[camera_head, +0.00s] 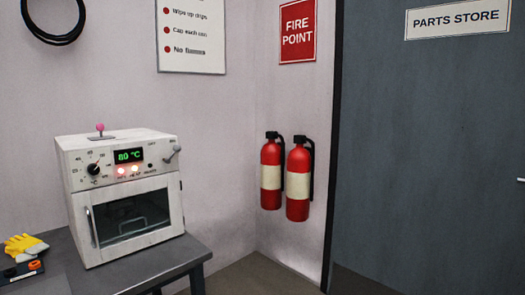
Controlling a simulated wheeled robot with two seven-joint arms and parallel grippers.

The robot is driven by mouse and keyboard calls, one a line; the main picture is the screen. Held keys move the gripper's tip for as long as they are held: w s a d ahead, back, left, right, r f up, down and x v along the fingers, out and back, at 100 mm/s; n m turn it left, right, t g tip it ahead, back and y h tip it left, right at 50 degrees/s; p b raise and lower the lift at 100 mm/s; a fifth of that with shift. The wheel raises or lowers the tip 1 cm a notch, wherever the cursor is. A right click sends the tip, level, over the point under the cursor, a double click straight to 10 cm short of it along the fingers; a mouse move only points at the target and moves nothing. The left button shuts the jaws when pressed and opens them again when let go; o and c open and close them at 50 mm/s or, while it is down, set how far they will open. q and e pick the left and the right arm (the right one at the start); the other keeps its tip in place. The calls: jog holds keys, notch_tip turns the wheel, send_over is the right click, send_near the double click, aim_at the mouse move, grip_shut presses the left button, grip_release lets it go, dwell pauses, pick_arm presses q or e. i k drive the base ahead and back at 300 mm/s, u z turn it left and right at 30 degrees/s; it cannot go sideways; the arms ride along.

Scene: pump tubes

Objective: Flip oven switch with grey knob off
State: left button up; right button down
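A white oven (160,205) stands on a grey table at the left of the head view. Its green display (128,156) reads 80 °C, and two small red-orange lamps (128,170) glow below it. A toggle switch with a grey knob (172,153) is on the right of the front panel, its lever tilted up to the right. A second switch with a pink knob (100,128) stands upright on the oven's top. A black dial (94,169) is at the panel's left. Neither gripper is in view.
The grey table (180,254) ends just right of the oven. Yellow gloves (24,246) and a dark tray (22,272) with an orange item lie at its left. Two red fire extinguishers (284,180) hang on the wall. A grey door (430,150) is at the right.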

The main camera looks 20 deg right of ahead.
aim_at(176, 148)
jog(key=z, duration=0.6)
jog(key=i, duration=1.75)
jog(key=u, duration=1.2)
jog(key=i, duration=0.25)
jog(key=u, duration=0.2)
